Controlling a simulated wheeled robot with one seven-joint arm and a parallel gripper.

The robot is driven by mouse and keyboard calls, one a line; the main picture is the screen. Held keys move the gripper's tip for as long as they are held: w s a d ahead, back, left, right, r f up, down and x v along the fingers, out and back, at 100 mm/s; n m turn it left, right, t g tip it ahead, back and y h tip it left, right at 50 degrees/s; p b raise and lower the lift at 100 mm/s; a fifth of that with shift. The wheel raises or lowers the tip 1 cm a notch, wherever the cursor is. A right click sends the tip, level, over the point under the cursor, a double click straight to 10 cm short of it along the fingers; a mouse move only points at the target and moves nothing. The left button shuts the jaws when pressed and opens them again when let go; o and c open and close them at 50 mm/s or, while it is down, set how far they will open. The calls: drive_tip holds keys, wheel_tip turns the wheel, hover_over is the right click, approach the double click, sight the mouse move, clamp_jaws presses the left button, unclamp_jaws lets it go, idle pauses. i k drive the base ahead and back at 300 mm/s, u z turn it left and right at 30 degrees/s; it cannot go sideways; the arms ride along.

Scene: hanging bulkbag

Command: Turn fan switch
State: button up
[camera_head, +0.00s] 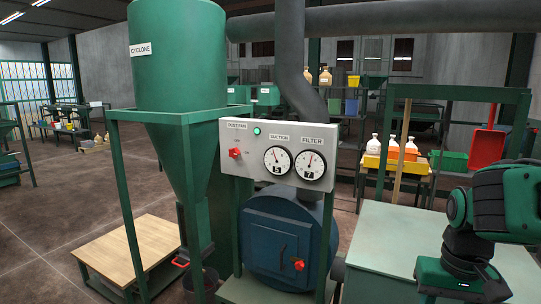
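The fan switch is a small red knob (235,153) on the left side of a light grey control panel (223,137). A label reading "DUST FAN" sits above it, and a green lamp (257,131) glows to its upper right. Two round gauges, suction (278,160) and filter (310,165), fill the panel's right half. The knob's exact angle is too small to read. Green and black links of my arm show at the right edge, well apart from the panel. My gripper is out of view.
A green cyclone hopper (180,75) on a frame stands left of the panel. A blue drum (275,240) with a red handle is below it. A grey pipe (290,60) rises behind. A pale green cabinet top (390,235) lies at the right.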

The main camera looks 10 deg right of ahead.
sight(234, 153)
drive_tip(key=u, duration=0.3)
drive_tip(key=k, duration=0.7)
drive_tip(key=u, duration=0.5)
drive_tip(key=k, duration=0.55)
drive_tip(key=u, duration=0.55)
drive_tip(key=i, duration=1.65)
drive_tip(key=z, duration=0.45)
